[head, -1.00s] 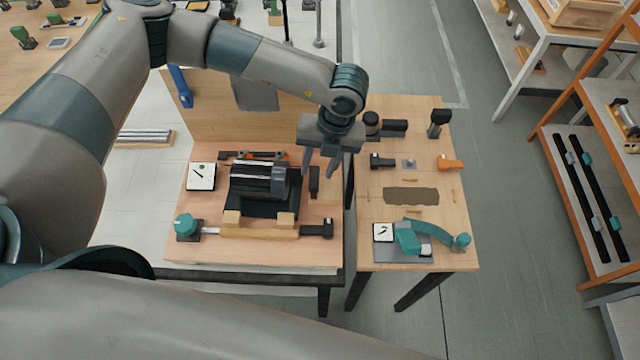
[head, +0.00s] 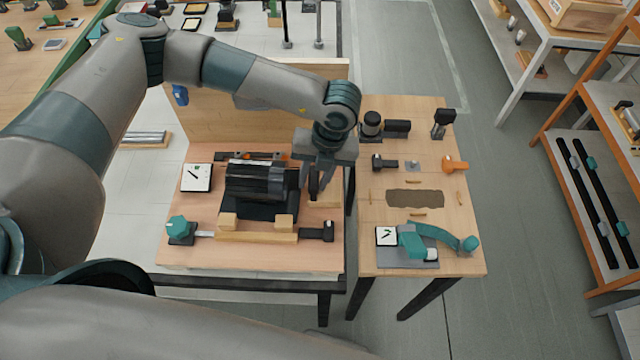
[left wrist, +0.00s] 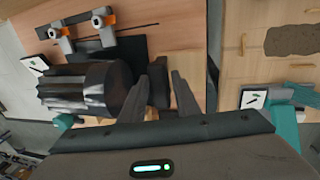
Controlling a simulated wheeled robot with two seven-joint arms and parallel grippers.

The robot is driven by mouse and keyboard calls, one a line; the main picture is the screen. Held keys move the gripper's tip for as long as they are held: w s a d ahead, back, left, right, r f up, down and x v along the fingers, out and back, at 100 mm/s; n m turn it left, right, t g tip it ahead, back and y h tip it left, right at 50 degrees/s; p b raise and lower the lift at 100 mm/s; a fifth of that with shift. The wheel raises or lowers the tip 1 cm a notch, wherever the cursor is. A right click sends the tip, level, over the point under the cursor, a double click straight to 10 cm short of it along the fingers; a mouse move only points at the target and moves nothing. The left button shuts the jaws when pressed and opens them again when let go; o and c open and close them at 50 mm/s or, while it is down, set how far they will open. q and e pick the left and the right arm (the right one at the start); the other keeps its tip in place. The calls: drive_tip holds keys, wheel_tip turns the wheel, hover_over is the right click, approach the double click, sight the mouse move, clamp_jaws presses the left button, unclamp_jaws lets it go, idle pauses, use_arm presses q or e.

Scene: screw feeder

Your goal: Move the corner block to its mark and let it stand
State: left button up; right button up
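A small dark upright block (head: 313,182), which I take to be the corner block, stands on the left wooden bench just right of the black ribbed cylinder (head: 254,182). My left gripper (head: 316,190) is over it, pointing down. In the left wrist view the block (left wrist: 158,90) shows between the two spread fingers (left wrist: 166,80), close to the left one. I cannot tell whether a finger touches it. No mark for the block can be made out. My right gripper is in neither view.
A wooden bar (head: 256,234) with two small wooden blocks lies in front of the cylinder, a teal knob (head: 178,227) at its left. A white dial card (head: 197,178) lies at the left. The right bench holds a teal lever tool (head: 412,240) and a brown patch (head: 414,198).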

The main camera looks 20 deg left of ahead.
sight(327, 190)
use_arm(q)
drive_tip(key=c, duration=0.5)
drive_tip(key=shift+w+d+b, duration=0.3)
drive_tip(key=shift+d+b, duration=0.15)
drive_tip(key=shift+d, duration=0.5)
drive_tip(key=shift+c, duration=0.2)
idle(0.4)
drive_tip(key=o, duration=1.1)
drive_tip(key=shift+c, duration=0.7)
drive_tip(key=shift+r, duration=0.1)
wheel_tip(327, 190, up, 7)
drive_tip(key=d+p, duration=0.1)
drive_tip(key=p, duration=0.1)
drive_tip(key=shift+w+d, duration=0.15)
drive_tip(key=shift+f, duration=0.25)
